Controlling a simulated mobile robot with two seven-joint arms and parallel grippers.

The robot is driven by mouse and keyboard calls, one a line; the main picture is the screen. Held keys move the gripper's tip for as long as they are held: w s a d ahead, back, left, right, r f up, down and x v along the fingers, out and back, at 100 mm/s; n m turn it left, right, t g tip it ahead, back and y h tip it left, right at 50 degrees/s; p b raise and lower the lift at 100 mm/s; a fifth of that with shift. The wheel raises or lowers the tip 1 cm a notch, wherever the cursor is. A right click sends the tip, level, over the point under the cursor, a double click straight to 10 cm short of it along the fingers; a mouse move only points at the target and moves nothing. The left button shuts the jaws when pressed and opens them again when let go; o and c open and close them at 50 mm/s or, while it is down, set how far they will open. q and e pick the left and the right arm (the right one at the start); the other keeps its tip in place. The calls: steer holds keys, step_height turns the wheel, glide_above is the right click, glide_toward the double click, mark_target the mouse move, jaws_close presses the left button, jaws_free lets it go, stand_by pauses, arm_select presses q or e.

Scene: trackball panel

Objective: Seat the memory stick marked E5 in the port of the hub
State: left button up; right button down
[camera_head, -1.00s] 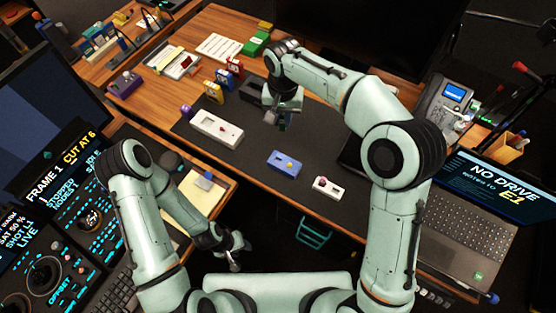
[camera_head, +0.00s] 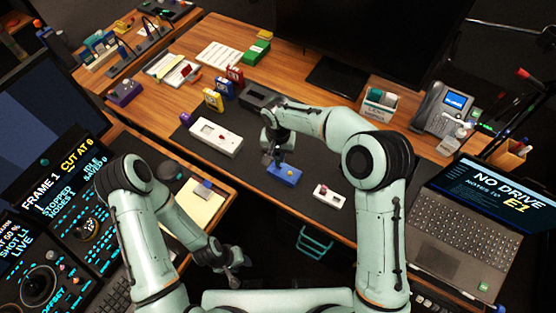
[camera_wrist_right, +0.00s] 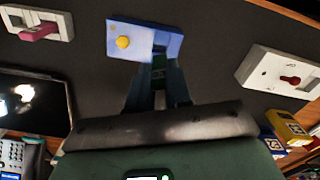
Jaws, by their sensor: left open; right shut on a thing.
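My right gripper (camera_head: 270,152) is shut on a small dark stick with a green part (camera_wrist_right: 158,72), mostly hidden between the fingers; no marking is readable. The stick's end is at the near edge of a blue box with a yellow knob (camera_head: 287,176), beside the box's recessed right part in the wrist view (camera_wrist_right: 140,40). I cannot tell whether the stick touches it or has entered it. No box is readably marked as the hub. My left gripper (camera_head: 232,272) is open and empty, low in the head view, away from the boxes.
A small white box with a red part (camera_head: 328,196) and a longer white box (camera_head: 216,137) flank the blue box on the dark mat. An open laptop (camera_head: 470,235) reading "NO DRIVE" is at right. A phone (camera_head: 445,108) and grey tray (camera_head: 262,97) stand behind.

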mark_target(278, 162)
step_height(278, 162, down, 4)
steer(key=shift+s+r, duration=0.1)
steer(key=shift+r, duration=0.05)
steer(key=shift+s, duration=0.1)
steer(key=c, duration=1.1)
jaws_free()
steer(key=shift+f, duration=0.25)
steer(key=shift+o, duration=0.2)
steer(key=shift+r, duration=0.1)
step_height(278, 162, up, 12)
steer(key=shift+r, duration=0.1)
